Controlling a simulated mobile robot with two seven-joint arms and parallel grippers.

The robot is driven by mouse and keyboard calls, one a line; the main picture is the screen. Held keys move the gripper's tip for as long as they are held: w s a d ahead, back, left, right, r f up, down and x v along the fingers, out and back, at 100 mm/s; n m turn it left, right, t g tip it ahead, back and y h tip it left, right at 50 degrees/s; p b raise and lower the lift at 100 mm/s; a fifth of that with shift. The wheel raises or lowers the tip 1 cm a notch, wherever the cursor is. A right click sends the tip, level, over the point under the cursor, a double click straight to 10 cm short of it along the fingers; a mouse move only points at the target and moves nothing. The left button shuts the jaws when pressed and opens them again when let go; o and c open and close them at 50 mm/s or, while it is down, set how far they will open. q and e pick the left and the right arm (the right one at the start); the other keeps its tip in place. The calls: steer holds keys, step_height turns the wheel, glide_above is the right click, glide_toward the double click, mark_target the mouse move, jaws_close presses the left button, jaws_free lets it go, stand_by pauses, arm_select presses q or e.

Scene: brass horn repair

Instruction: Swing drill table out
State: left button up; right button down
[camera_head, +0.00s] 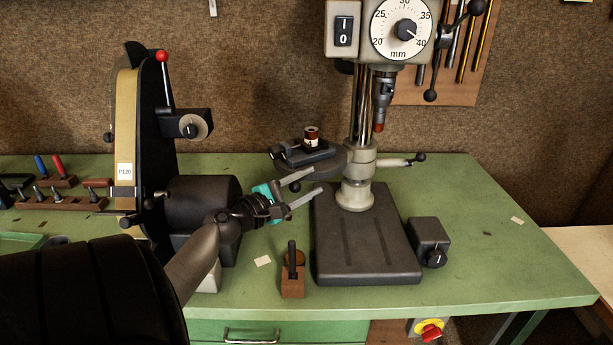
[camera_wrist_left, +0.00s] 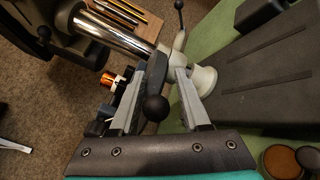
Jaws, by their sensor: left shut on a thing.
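The drill table (camera_head: 328,168) is a dark arm-like plate on the drill press column (camera_head: 358,125), reaching out to the left of it above the base. A small vise (camera_head: 303,153) with a copper-coloured part (camera_head: 311,137) sits on it. My left gripper (camera_head: 317,180), teal at its body, is at the table's near left side. In the left wrist view, a black ball knob (camera_wrist_left: 155,107) lies between the fingers of my left gripper (camera_wrist_left: 157,82), which is shut on it. My right gripper is not in view.
The drill press base (camera_head: 368,250) stands on the green bench (camera_head: 500,235). A belt sander (camera_head: 140,150) is close behind my left arm. A wooden block with a dark handle (camera_head: 293,280) stands in front. A lever with a black ball (camera_head: 420,157) points right from the column.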

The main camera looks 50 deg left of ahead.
arm_select(q)
steer(key=o, duration=0.4)
steer(key=shift+f, duration=0.4)
steer(key=shift+a+r, duration=0.1)
steer(key=shift+w+r, duration=0.1)
steer(key=s+b, duration=0.1)
steer(key=s, duration=1.4)
steer(key=shift+s+d+b, duration=0.15)
steer(key=shift+d+b, duration=0.1)
steer(key=shift+b, duration=0.15)
